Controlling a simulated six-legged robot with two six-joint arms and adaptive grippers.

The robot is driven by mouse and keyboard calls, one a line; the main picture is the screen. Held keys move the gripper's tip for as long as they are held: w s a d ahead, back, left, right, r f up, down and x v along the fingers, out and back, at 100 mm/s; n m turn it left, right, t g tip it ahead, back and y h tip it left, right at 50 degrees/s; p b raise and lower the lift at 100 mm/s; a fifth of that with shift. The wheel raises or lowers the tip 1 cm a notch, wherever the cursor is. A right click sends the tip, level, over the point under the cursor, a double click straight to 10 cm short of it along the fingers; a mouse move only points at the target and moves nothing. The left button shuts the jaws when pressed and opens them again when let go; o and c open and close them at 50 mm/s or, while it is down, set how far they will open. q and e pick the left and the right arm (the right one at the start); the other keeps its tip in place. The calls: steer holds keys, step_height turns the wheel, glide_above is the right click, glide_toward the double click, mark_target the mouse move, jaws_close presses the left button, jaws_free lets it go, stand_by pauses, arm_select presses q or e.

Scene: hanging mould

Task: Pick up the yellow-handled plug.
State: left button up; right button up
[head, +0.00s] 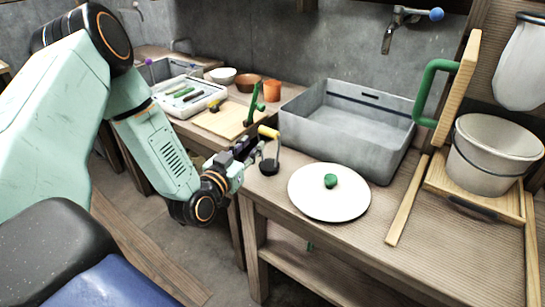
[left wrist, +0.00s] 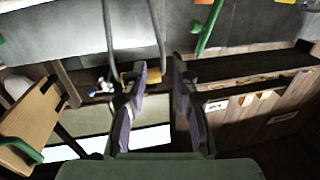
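The yellow handle (head: 268,131) stands at the top of a thin stem above a dark round plug base (head: 270,167), near the table's front-left edge. My left gripper (head: 254,148) is just left of the handle, close to it; I cannot tell whether they touch. My right gripper is not in view.
A white round plate (head: 310,203) with a green knob (head: 330,181) lies right of the plug. A grey basin (head: 335,135) stands behind. A board with a green lever (head: 255,100) is at the back left. A white bucket (head: 490,155) stands at right.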

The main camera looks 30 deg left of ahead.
mark_target(259, 136)
arm_select(q)
steer(key=shift+w+a, duration=0.15)
steer(key=shift+w, duration=0.35)
steer(key=w, duration=0.1)
steer(key=w+b, duration=0.1)
steer(key=w, duration=0.3)
steer(key=shift+a, duration=0.25)
steer(key=shift+s+a, duration=0.15)
steer(key=shift+s, duration=0.1)
steer(key=shift+c, duration=0.2)
steer(key=shift+w, duration=0.15)
jaws_close()
